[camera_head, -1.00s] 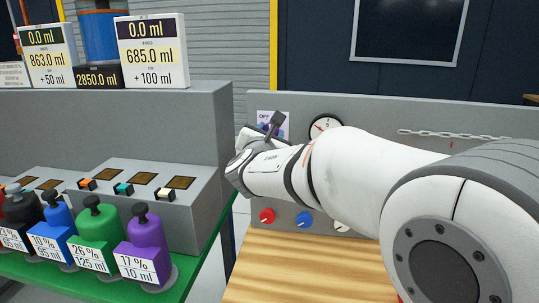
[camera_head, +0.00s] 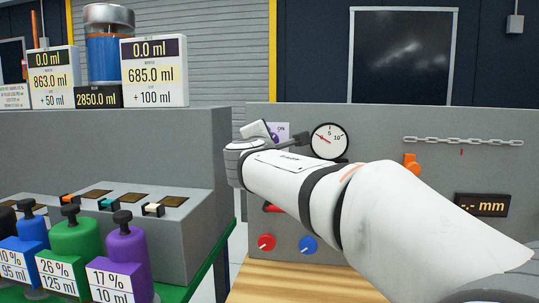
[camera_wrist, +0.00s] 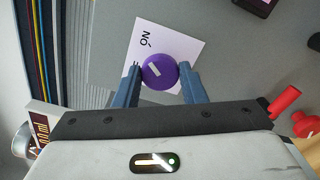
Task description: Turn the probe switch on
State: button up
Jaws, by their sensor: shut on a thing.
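The probe switch is a round purple knob (camera_wrist: 160,72) with a short white mark, on a white label (camera_wrist: 173,42) reading ON. My gripper (camera_wrist: 161,76) is shut on the knob, with one blue-grey finger on each side. More lettering by the left fingertip is mostly hidden. The white mark lies slantwise, and I cannot tell for sure which word it points at. In the head view the ON label (camera_head: 282,129) shows above my gripper (camera_head: 287,141), which hides most of the knob.
The grey panel (camera_head: 380,125) also bears a round gauge (camera_head: 330,141), an orange handle (camera_head: 411,163), a chain (camera_head: 462,141), a dark mm display (camera_head: 481,205), a red knob (camera_head: 266,242) and a blue knob (camera_head: 308,244). Coloured bottles stand at the left, including a purple one (camera_head: 126,250).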

jog(key=shift+m, duration=0.3)
jog(key=o, duration=1)
jog(key=s+a, duration=0.1)
jog(key=s, duration=0.6)
jog(key=shift+s+a, duration=0.25)
jog(key=shift+s, duration=0.05)
